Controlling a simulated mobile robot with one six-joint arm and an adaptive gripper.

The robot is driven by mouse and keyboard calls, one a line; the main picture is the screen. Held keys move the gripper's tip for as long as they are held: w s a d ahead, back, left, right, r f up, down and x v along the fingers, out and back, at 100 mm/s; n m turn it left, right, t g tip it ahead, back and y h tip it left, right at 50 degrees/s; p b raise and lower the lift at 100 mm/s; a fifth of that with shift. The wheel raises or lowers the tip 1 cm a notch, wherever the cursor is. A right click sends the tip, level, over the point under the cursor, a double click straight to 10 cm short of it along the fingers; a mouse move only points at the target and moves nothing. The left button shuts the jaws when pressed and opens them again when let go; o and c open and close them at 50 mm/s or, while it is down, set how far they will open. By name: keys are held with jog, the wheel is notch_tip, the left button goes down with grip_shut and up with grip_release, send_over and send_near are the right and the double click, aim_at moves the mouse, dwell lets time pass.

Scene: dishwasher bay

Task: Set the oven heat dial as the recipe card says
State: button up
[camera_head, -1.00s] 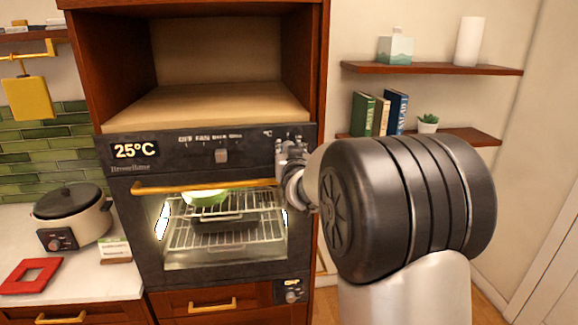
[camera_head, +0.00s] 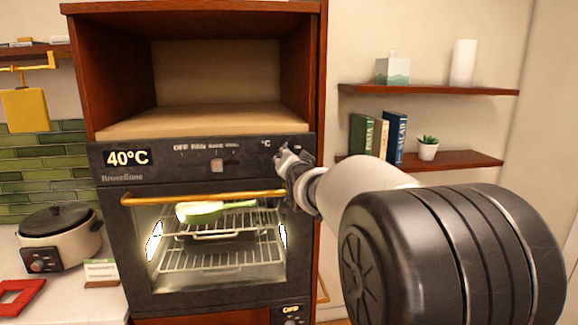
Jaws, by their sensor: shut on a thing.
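The oven (camera_head: 190,305) is built into a wooden cabinet, with a black control panel (camera_head: 250,172) above its window. Its display (camera_head: 128,158) reads 40°C. My gripper (camera_head: 284,160) is shut at the panel's right end, beside a "°C" mark, on the heat dial. The gripper covers the dial, so its pointer and scale cannot be read. A small card in a stand (camera_head: 101,272) is on the counter at left; it may be the recipe card, but its text is too small to read.
A mode selector (camera_head: 217,165) is mid-panel. The brass oven handle (camera_head: 200,198) runs just below the gripper. A green item (camera_head: 200,211) sits on the oven rack. A cooker (camera_head: 58,237) and red frame (camera_head: 18,296) are on the left counter. Shelves (camera_head: 430,160) hang at right.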

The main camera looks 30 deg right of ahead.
jog(key=shift+r, duration=0.1)
dwell(0.3)
jog(key=o, duration=1.1)
jog(key=shift+c, duration=0.2)
jog(key=v, duration=1.2)
jog(key=s+a+f+n+g+y, duration=0.1)
jog(key=s+a+f+n+g, duration=0.2)
jog(key=s+f, duration=0.4)
jog(key=s+a+f+n+g+y, duration=0.2)
jog(key=s+a+f+n+g, duration=0.2)
jog(key=s, duration=1.1)
jog(key=s+a+f+n+g+y, duration=0.2)
jog(key=s+a+f+n+g, duration=0.2)
jog(key=s+a+f, duration=0.5)
jog(key=shift+s+f+g, duration=0.3)
jog(key=shift+s+f, duration=0.6)
jog(key=shift+s, duration=0.1)
